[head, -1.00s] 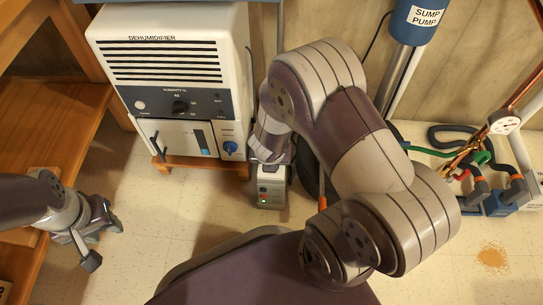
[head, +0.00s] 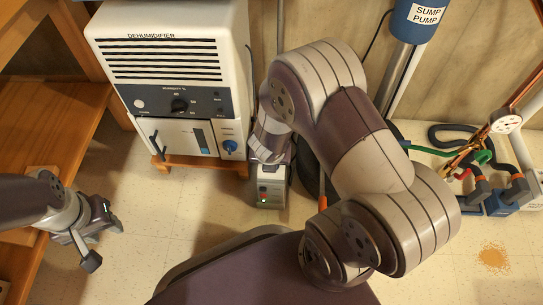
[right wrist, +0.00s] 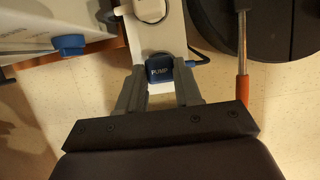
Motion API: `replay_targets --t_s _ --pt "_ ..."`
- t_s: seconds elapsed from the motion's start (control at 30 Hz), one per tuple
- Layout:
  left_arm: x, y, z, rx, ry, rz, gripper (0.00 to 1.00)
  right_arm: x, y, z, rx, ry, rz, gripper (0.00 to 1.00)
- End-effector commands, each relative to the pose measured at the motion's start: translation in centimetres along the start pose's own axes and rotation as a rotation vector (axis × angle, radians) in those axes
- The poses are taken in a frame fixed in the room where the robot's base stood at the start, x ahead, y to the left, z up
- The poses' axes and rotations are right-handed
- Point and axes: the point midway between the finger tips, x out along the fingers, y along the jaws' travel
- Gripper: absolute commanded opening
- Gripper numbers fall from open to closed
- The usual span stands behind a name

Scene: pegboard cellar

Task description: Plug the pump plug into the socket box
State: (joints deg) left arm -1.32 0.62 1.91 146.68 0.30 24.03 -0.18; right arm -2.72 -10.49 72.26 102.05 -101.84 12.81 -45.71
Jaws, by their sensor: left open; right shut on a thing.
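The pump plug (right wrist: 160,70) is blue and labelled PUMP. In the right wrist view it sits between the fingers of my right gripper (right wrist: 160,88), which is shut on it. The pale grey socket box (right wrist: 157,37) lies directly beyond the plug, with a white plug on it. I cannot tell whether the blue plug is seated. My left gripper (head: 104,243) is open and empty at the left.
The dehumidifier (head: 172,75) stands left of the socket box. A round dark object (right wrist: 285,25) and an orange-tipped rod (right wrist: 242,75) are close on the right. The sump pump pipe (head: 402,80), hoses and a blue block (head: 500,203) lie further right. Wooden shelving (head: 60,125) borders the left.

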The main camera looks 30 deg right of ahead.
Motion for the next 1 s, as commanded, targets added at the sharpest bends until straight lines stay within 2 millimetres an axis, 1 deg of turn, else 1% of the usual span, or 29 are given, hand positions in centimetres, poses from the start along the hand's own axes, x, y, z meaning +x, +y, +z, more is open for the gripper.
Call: replay_targets --t_s 0.33,0.37,0.4,0.43,0.63,0.67,0.7,0.73,1.0 --pt "-0.02 0.00 0.00 0.000 0.000 0.000 0.43 -0.14 0.00 0.05 0.000 0.000 0.000 0.00" --pt "-0.02 0.00 0.00 0.000 0.000 0.000 0.43 -0.14 0.00 0.05 0.000 0.000 0.000 0.41" --pt "-0.02 0.00 0.00 0.000 0.000 0.000 0.43 -0.15 0.00 0.06 0.000 0.000 0.000 0.54" --pt "-0.02 0.00 0.00 0.000 0.000 0.000 0.43 -0.15 0.00 0.06 0.000 0.000 0.000 0.63" --pt "-0.02 0.00 0.00 0.000 0.000 0.000 0.43 -0.14 0.00 0.05 0.000 0.000 0.000 0.64" --pt "-0.01 0.00 0.00 0.000 0.000 0.000 0.43 -0.13 0.00 0.04 0.000 0.000 0.000 0.67" --pt "-0.01 0.00 0.00 0.000 0.000 0.000 0.43 -0.13 0.00 0.04 0.000 0.000 0.000 0.80" --pt "-0.01 0.00 0.00 0.000 0.000 0.000 0.43 -0.13 0.00 0.04 0.000 0.000 0.000 0.89" --pt "-0.03 0.00 0.00 0.000 0.000 0.000 0.43 -0.14 0.00 0.05 0.000 0.000 0.000 0.89"
